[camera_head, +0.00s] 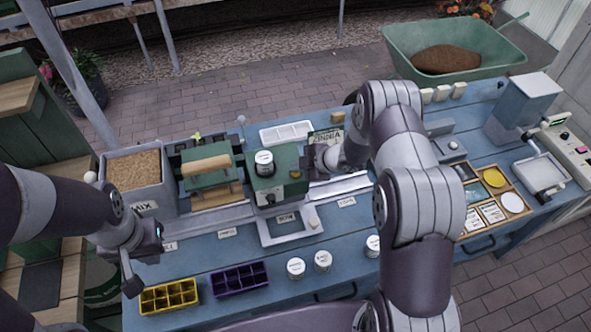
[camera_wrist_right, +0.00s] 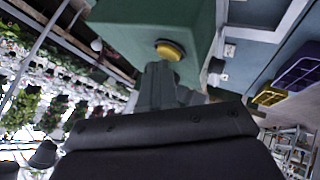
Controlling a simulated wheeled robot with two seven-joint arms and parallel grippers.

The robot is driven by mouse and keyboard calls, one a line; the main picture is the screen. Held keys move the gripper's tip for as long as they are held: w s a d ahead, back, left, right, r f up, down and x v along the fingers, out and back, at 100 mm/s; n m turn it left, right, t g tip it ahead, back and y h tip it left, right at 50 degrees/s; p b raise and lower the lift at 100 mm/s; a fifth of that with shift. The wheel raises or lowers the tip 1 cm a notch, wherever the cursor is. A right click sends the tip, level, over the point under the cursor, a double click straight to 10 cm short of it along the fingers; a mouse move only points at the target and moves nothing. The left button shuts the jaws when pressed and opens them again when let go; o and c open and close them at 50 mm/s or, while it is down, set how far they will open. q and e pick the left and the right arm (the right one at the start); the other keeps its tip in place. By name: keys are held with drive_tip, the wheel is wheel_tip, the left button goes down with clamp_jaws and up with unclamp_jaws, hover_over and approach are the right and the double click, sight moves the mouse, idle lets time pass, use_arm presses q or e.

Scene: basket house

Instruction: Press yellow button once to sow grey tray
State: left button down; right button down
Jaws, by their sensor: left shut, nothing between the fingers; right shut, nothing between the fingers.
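The yellow button (camera_head: 295,174) is on the right side of the green seeding machine (camera_head: 262,185). In the right wrist view the button (camera_wrist_right: 170,50) is a round yellow cap on the green housing. My right gripper (camera_head: 306,172) is shut and empty, close beside it. In the wrist view the right gripper's tips (camera_wrist_right: 160,68) point at the button's lower edge; I cannot tell whether they touch. My left gripper (camera_head: 132,286) is shut and empty, low at the left, next to the yellow tray (camera_head: 169,297).
A purple tray (camera_head: 239,279) and several white jars (camera_head: 296,268) stand along the blue bench's front. A mix bin (camera_head: 140,184) is at left. A grey frame (camera_head: 290,228) sits before the machine. A wooden box (camera_head: 492,206) of discs and packets is at right.

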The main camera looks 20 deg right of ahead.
sight(299, 174)
drive_tip(key=shift+r+p, duration=0.55)
drive_tip(key=shift+r, duration=0.25)
wheel_tip(299, 174, up, 5)
drive_tip(key=p, duration=0.4)
drive_tip(key=shift+d+f, duration=0.1)
idle(0.4)
